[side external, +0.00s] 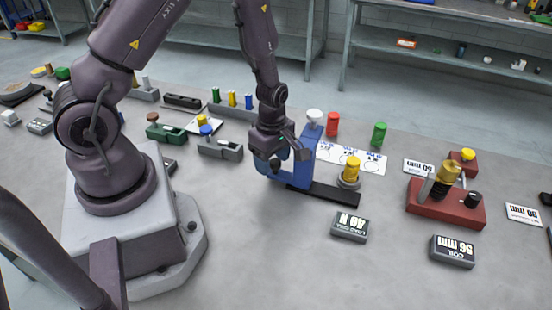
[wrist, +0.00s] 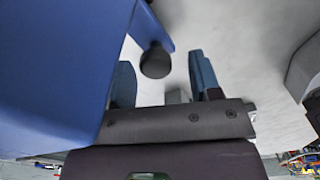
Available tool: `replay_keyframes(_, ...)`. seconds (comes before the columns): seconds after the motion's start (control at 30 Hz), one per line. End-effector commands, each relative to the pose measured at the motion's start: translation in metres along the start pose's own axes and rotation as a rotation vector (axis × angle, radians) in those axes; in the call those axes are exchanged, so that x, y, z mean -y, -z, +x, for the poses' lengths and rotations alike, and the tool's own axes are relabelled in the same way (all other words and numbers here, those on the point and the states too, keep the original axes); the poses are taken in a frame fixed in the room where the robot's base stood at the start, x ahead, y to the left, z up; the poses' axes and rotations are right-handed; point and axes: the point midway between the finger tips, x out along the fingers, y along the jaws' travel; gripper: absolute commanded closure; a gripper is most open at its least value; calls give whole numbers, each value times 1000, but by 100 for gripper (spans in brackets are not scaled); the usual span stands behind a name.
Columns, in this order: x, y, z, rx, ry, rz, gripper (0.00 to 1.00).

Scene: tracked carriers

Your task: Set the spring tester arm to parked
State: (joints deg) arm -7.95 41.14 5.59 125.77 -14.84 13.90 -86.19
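A blue upright frame (side external: 303,160) on a long black base (side external: 335,192) stands mid-bench with a white knob (side external: 314,116) on top. It looks like the spring tester, but I cannot read a name on it. In the wrist view its blue side (wrist: 50,60) fills the left, and a black round knob (wrist: 155,61) hangs from a blue part. My gripper (side external: 275,160) is beside the frame, overlapping it in the side view. In the wrist view my gripper (wrist: 163,85) has its fingers apart, with the black knob past the gap between them. I cannot tell whether they touch it.
A yellow cylinder on a grey stand (side external: 349,174) is close right of the frame. A "40 N" block (side external: 350,226) lies in front. A red-based coil fixture (side external: 445,205) is further right. Red (side external: 332,123) and green (side external: 379,133) cylinders stand behind.

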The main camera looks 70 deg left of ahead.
Motion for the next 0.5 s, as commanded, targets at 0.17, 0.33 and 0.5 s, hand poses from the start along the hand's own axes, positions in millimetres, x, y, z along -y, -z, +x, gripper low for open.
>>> replay_keyframes(0.17,-1,-2,0,2,-2,3,43)
replay_keyframes(0.33,-2,-3,-5,2,-5,5,43)
replay_keyframes(0.5,-2,-3,-29,4,-9,6,43)
